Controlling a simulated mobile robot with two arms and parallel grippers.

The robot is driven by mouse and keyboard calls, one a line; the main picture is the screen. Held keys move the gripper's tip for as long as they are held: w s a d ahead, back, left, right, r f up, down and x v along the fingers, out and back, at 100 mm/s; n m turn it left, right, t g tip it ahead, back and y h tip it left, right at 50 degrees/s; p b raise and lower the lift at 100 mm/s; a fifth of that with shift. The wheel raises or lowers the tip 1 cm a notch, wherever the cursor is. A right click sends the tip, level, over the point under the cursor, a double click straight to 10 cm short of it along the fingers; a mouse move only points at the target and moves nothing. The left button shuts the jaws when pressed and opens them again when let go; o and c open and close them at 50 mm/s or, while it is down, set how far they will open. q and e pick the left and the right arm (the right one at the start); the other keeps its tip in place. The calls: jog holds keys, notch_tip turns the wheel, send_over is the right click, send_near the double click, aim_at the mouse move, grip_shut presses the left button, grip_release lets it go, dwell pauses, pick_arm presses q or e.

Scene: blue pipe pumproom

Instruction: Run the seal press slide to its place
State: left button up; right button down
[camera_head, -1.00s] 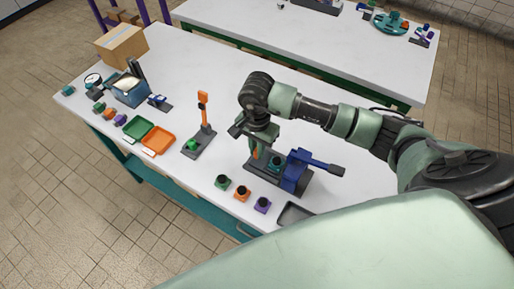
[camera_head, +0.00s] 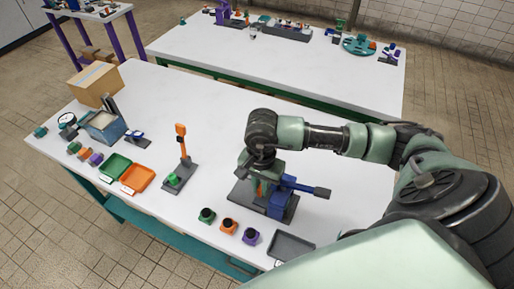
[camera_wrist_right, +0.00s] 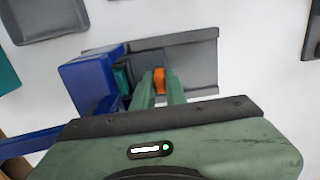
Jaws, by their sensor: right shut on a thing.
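The seal press stands on the near table, with a long dark grey base (camera_head: 241,191) and a blue press block (camera_head: 277,204) with a lever pointing right. In the right wrist view the blue block (camera_wrist_right: 92,80) stands over the grey base (camera_wrist_right: 200,60). A teal part (camera_wrist_right: 122,78) shows close beside the blue block. My right gripper (camera_wrist_right: 160,80) is shut on an orange grip (camera_wrist_right: 159,80) of the slide, next to the teal part. In the head view my right gripper (camera_head: 262,186) reaches down over the base, close to the blue block, and hides most of the slide. My left gripper is not in view.
Green, orange and purple blocks (camera_head: 228,226) with dark tops stand in front of the press, beside a dark tray (camera_head: 292,247). An orange-post stand (camera_head: 182,150) is to the left. Green and orange trays (camera_head: 136,178), a blue bin (camera_head: 104,126) and a cardboard box (camera_head: 95,84) lie farther left.

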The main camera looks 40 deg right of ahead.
jog(key=c, duration=1.4)
grip_release()
jog(key=shift+s+d, duration=0.1)
jog(key=shift+s, duration=0.05)
jog(key=shift+c, duration=0.2)
